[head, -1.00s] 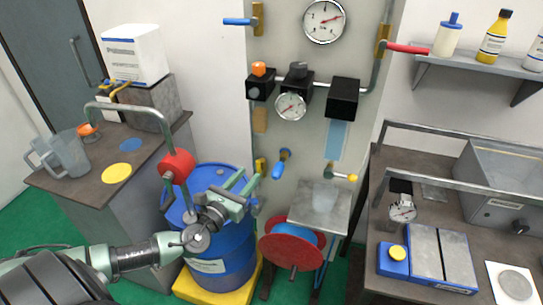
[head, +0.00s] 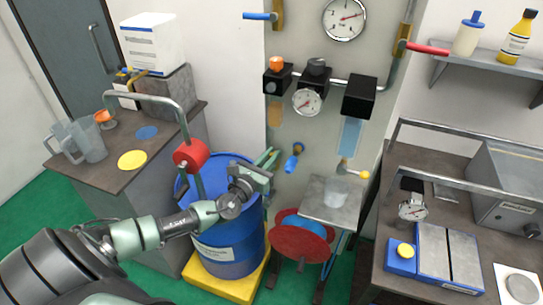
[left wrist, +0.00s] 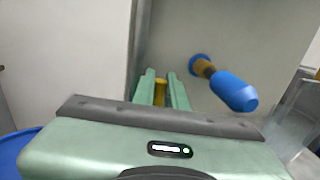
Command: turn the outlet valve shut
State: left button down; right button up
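Several valves sit on the grey panel (head: 330,110); I cannot read which is the outlet valve. Low on the panel is a blue-handled valve (head: 293,158), also large at right in the left wrist view (left wrist: 233,90). To its right is a yellow-knobbed valve (head: 355,173). Higher up are a blue lever (head: 259,16) and a red lever (head: 427,48). My left gripper (head: 268,158) is at the panel's lower left edge, left of the low blue handle. Its fingers are apart, with a brass-yellow piece (left wrist: 160,91) showing between them; contact is unclear. My right gripper is out of view.
A blue drum (head: 228,245) on a yellow base (head: 230,286) stands below my left gripper. A red reel (head: 300,242) and a small metal stand (head: 327,206) are to its right. A bent pipe with a red knob (head: 190,154) rises close to my left arm.

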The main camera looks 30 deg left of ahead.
pick_arm(q)
jog(key=shift+a+f+n+b, duration=0.2)
jog(key=shift+n+b, duration=0.1)
jog(key=shift+b, duration=0.35)
jog(key=s+a+f+n+t+y+b, duration=0.1)
jog(key=a+f+n+y+b, duration=0.3)
jog(key=n+b, duration=1.5)
jog(key=shift+s+a+f+n+t+b, duration=0.15)
jog(key=shift+a+f+n+t+b, duration=0.15)
jog(key=shift+a+f+n+b, duration=0.2)
jog(key=shift+f, duration=0.1)
jog(key=c, duration=1.4)
grip_release()
jog(key=shift+c, duration=0.2)
